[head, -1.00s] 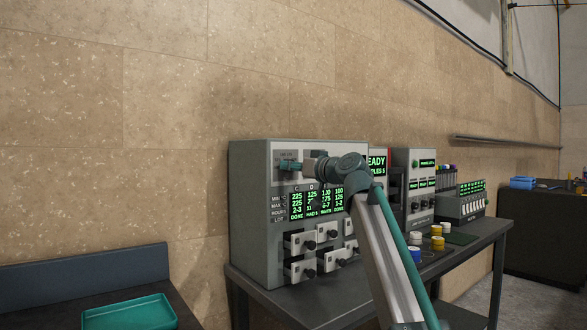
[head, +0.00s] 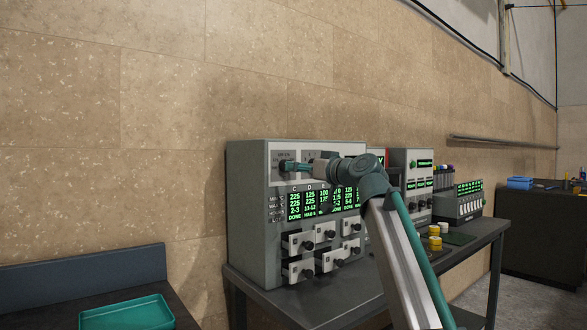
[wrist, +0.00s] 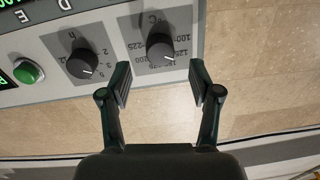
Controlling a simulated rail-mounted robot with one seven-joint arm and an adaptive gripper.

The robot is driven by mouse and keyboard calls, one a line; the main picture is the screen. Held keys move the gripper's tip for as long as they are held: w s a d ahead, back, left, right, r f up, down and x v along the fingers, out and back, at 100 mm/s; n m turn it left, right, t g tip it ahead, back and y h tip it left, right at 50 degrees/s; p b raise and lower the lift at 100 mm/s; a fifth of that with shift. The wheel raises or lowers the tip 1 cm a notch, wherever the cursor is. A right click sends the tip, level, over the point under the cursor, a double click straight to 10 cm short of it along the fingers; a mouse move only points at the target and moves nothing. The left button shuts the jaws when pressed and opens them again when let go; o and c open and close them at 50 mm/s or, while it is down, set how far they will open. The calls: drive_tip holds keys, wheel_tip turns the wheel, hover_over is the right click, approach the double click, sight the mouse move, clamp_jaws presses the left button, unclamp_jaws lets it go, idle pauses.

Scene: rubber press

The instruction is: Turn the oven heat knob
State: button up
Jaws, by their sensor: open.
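The heat knob (wrist: 160,47), black with a white pointer line, sits on the oven's grey panel under a °C mark, in a ring of temperature numbers. In the wrist view it lies just beyond and between my fingertips; I cannot tell whether they touch it. My gripper (wrist: 160,82) is open, one finger on each side of the knob's line. In the head view the grey oven (head: 247,225) stands on the bench, and my gripper (head: 288,166) is at its upper left panel, where the knob is hidden.
A second black knob (wrist: 82,63) marked h and a green button (wrist: 28,72) are close beside the heat knob. Small drawers (head: 300,242) line the oven's lower front. A teal tray (head: 128,313) lies at left. Further devices (head: 415,178) stand to the right.

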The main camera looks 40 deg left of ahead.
drive_tip(key=s+d, duration=0.1)
drive_tip(key=d, duration=0.6)
drive_tip(key=shift+s+d, duration=0.2)
